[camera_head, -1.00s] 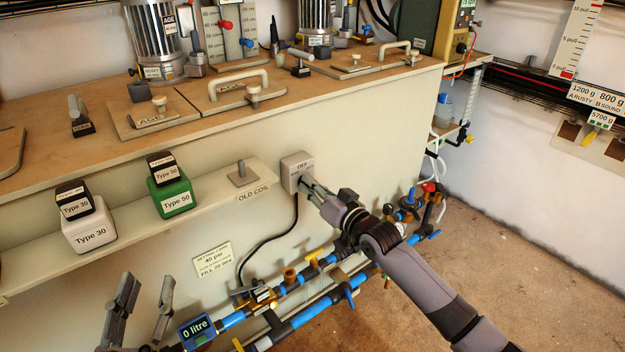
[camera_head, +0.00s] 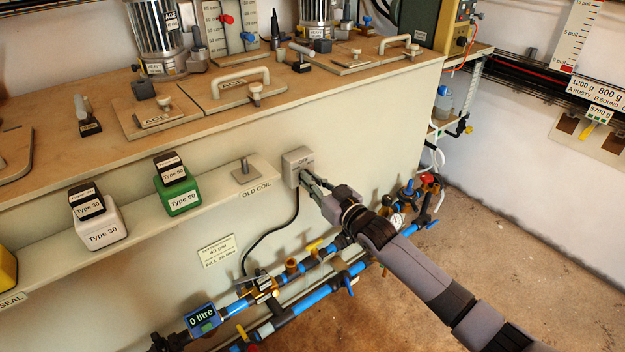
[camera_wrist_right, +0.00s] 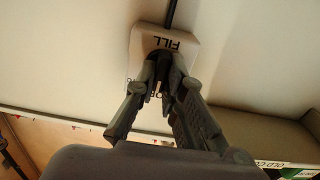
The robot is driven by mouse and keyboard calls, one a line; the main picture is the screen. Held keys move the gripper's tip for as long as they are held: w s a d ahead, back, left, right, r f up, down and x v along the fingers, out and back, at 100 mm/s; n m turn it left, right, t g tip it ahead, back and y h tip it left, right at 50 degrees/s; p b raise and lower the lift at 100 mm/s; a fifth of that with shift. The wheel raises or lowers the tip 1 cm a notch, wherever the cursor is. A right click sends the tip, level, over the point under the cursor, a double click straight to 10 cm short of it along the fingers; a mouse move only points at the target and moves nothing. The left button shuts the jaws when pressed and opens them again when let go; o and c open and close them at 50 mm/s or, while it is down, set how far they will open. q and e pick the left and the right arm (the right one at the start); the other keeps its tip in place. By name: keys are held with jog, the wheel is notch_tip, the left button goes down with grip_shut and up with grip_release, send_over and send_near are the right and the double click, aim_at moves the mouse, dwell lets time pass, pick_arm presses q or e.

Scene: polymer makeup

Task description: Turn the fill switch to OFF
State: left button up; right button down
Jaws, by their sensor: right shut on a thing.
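The fill switch (camera_head: 297,161) is a pale box on the front of the bench, with OFF readable on its upper part in the head view. In the right wrist view its plate (camera_wrist_right: 187,47) appears upside down, with FILL at the far end and part of OFF beside the fingers. My right gripper (camera_head: 307,184) reaches the switch from the lower right and is shut on its small dark knob (camera_wrist_right: 157,76). The fingers hide most of the knob, so its exact angle cannot be told. My left gripper is not in view.
A black cable runs down from the switch. A shelf (camera_head: 228,196) to its left holds a white Type 30 block (camera_head: 101,228) and a green Type 50 block (camera_head: 182,199). Blue pipes with valves (camera_head: 320,292) run below. The bare floor at right is clear.

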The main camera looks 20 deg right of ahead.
jog(key=c, duration=1.7)
grip_release()
jog(key=v, duration=1.2)
